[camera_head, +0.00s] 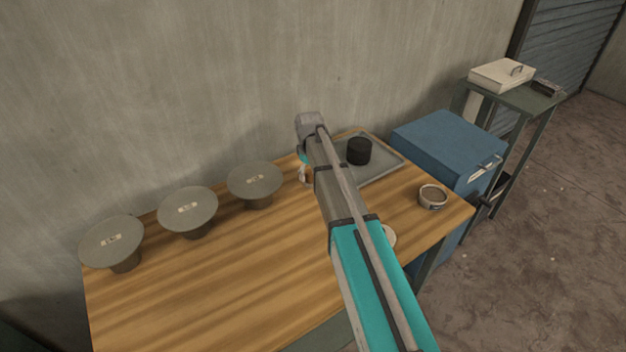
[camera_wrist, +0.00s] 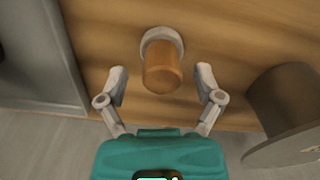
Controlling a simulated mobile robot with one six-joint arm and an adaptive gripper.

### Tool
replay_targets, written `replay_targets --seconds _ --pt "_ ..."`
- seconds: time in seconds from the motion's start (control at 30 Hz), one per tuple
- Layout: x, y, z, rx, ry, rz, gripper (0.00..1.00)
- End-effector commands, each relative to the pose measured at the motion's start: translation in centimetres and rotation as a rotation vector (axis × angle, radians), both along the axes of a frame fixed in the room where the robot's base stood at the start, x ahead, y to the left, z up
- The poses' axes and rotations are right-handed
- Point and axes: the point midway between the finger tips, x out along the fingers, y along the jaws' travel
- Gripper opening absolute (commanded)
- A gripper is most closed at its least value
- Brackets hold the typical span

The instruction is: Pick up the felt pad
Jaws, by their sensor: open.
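A wooden cylindrical handle on a pale round base, which looks like the felt pad (camera_wrist: 162,62), stands on the wooden table in the wrist view. My gripper (camera_wrist: 162,78) is open, with one finger to each side of the handle and a clear gap on both sides. It holds nothing. In the head view my arm hides most of this spot. Only a small pale and orange bit shows below my wrist, between the tray and the nearest grey disc.
Several grey discs on stands (camera_head: 255,180) line the table's left (camera_head: 215,285); one shows close at right in the wrist view (camera_wrist: 290,150). A grey tray (camera_head: 391,166) holds a black cylinder (camera_head: 359,151). A small tin (camera_head: 433,196) and a half-hidden pale disc (camera_head: 389,237) sit nearer.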

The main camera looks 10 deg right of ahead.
Motion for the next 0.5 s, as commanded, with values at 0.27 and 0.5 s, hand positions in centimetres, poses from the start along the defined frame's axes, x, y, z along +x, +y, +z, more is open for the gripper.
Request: replay_targets --seconds 0.27,0.5 --pt "-0.01 0.01 0.03 0.000 0.000 0.000 0.85" --pt "0.00 0.00 0.02 0.000 0.000 0.000 0.64"
